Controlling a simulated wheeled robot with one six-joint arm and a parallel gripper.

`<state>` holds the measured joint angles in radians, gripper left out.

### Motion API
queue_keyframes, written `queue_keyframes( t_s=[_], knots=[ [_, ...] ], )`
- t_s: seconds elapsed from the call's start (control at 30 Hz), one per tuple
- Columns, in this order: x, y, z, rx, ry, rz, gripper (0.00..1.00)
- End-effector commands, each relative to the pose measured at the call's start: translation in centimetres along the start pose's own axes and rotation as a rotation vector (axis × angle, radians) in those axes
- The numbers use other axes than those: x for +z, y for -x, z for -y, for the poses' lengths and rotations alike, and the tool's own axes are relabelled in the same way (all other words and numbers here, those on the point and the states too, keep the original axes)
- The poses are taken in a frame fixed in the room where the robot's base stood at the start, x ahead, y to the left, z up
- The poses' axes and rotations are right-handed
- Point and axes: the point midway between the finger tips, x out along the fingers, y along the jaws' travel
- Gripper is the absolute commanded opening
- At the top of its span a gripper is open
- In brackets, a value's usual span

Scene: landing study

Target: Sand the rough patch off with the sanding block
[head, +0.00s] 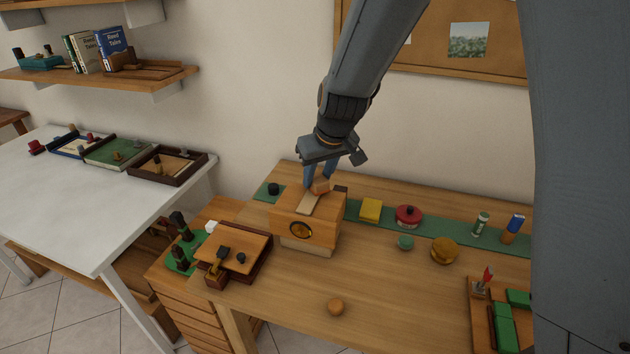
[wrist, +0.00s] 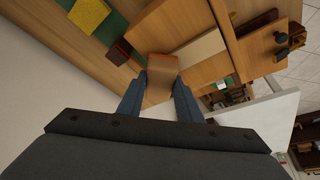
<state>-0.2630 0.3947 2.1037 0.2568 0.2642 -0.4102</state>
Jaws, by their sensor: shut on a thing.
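My gripper (head: 320,177) is shut on the sanding block (head: 321,187), a small orange-brown block, with a blue finger on each side. In the wrist view the block (wrist: 161,67) sits between the fingertips. It is over the top of a wooden box (head: 285,230) with a round dark dial on its front. A paler strip, seemingly the rough patch (head: 307,204), lies on that top. The strip (wrist: 202,48) also shows in the wrist view, beside the block. The block is at the strip's far end; I cannot tell whether it touches the surface.
A dark brown block (head: 341,190) is by the box's back right corner. A green runner (head: 385,219) carries a yellow block (head: 371,210) and a red tin (head: 408,216). A wooden tray (head: 232,248) stands at left.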

Motion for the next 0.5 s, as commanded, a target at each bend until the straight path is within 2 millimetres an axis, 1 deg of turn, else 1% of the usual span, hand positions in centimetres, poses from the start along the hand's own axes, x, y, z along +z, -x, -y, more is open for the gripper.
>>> queue_keyframes(
  t_s=[0.27,0.37,0.5],
  knots=[
    [-0.1,0.1,0.0,0.000,0.000,-0.001,0.07],
    [-0.2,0.6,0.0,0.000,0.000,-0.001,0.07],
    [-0.7,1.8,0.0,0.000,0.000,-0.002,0.07]
  ],
)
